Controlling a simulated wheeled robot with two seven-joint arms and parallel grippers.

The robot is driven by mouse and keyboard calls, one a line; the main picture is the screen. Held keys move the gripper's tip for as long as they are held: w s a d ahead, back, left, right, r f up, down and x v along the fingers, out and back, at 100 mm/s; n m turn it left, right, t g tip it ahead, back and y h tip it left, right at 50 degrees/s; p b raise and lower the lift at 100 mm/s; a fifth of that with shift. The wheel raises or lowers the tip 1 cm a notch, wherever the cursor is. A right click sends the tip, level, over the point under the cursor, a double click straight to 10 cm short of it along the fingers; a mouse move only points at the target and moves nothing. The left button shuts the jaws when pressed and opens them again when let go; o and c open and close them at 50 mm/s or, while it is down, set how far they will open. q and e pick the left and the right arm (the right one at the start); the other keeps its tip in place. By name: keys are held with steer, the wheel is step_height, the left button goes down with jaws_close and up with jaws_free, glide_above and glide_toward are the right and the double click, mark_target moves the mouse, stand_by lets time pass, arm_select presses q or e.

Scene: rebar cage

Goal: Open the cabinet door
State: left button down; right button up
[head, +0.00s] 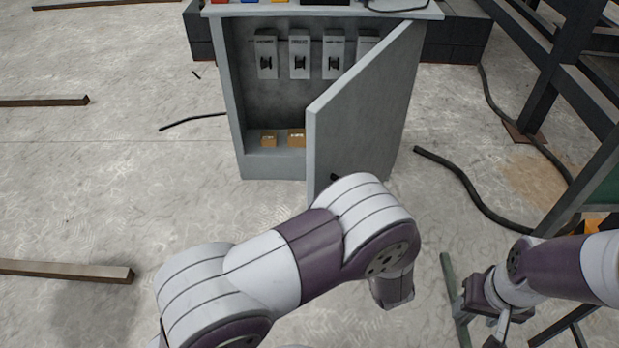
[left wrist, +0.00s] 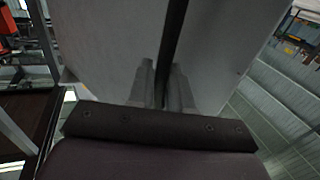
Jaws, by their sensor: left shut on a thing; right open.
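The grey cabinet (head: 238,100) stands in the upper middle of the head view. Its door (head: 365,105) is hinged on the right and stands well open, swung out toward me. In the left wrist view, my left gripper (left wrist: 164,82) is shut on the dark bar-shaped door handle (left wrist: 173,35), with the pale door panel (left wrist: 100,50) behind it. In the head view my left arm hides this gripper and most of the handle. My right gripper (head: 500,326) is open and empty at the lower right, away from the cabinet.
Inside the cabinet are several grey switch units (head: 299,55) and small tan blocks (head: 268,139). Black cable (head: 470,188) lies on the floor to the right, near a dark steel frame (head: 545,85). Bars (head: 65,270) lie at left. Floor before the cabinet's left side is clear.

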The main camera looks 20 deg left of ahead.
arm_select(q)
steer(key=d, duration=0.7)
steer(key=shift+s+d, duration=0.15)
steer(key=shift+s, duration=0.05)
arm_select(e)
steer(key=shift+r, duration=0.4)
arm_select(q)
steer(key=shift+r, duration=0.15)
arm_select(e)
steer(key=shift+d, duration=0.1)
arm_select(q)
steer(key=c, duration=1.3)
jaws_free()
steer(key=shift+o, duration=0.4)
steer(key=shift+w, duration=0.1)
